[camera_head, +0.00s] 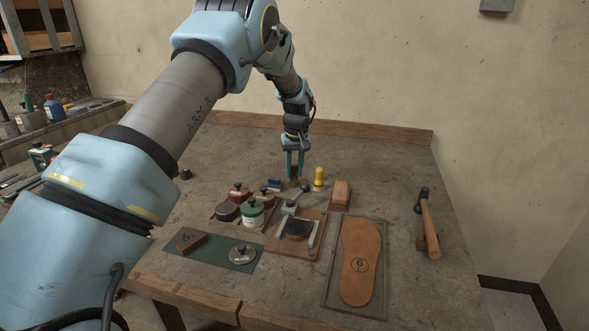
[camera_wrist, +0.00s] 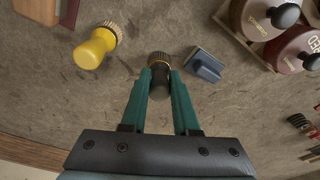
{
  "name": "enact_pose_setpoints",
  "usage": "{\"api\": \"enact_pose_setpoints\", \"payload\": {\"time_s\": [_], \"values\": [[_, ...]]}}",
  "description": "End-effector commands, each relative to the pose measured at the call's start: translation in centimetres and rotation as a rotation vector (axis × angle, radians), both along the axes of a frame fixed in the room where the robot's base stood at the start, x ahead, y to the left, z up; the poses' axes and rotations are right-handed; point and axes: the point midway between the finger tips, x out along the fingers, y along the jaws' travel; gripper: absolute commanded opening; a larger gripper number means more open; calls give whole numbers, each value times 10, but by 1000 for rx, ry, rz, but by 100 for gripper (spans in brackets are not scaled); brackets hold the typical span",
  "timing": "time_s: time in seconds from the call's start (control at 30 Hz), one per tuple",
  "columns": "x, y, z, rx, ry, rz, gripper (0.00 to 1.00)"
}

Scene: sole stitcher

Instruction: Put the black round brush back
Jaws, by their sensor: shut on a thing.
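The black round brush (camera_wrist: 160,72) has a dark handle, a yellow ring and brown bristles. In the wrist view it sits between the two green fingers of my gripper (camera_wrist: 160,82), which are shut on its handle. In the head view my gripper (camera_head: 295,172) points down over the back middle of the table, and the brush is mostly hidden. I cannot tell whether the brush touches the table. A yellow round brush (camera_wrist: 95,47) stands beside it, apart from my fingers; it also shows in the head view (camera_head: 319,177).
A small blue block (camera_wrist: 203,66) lies close to the gripper. Several round tins (camera_head: 250,212) stand in front. A wooden block (camera_head: 340,195), a board with a dark pad (camera_head: 297,229), a leather sole (camera_head: 360,260) and a hammer (camera_head: 427,220) lie around. The table's back right is clear.

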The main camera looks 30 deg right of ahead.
Motion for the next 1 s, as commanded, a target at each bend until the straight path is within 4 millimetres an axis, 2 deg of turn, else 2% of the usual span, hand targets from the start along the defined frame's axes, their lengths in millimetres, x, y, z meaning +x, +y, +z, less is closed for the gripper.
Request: {"api": "enact_pose_setpoints", "payload": {"time_s": [0.03,0.07,0.3,0.67,0.77,1.0], "values": [[0,0,-3,0,0,0,0],[0,0,-2,0,0,0,31],[0,0,-2,0,0,0,58],[0,0,5,-2,-2,0,59],[-2,0,17,-3,-2,0,59],[-9,1,67,-3,-3,-1,59]]}}
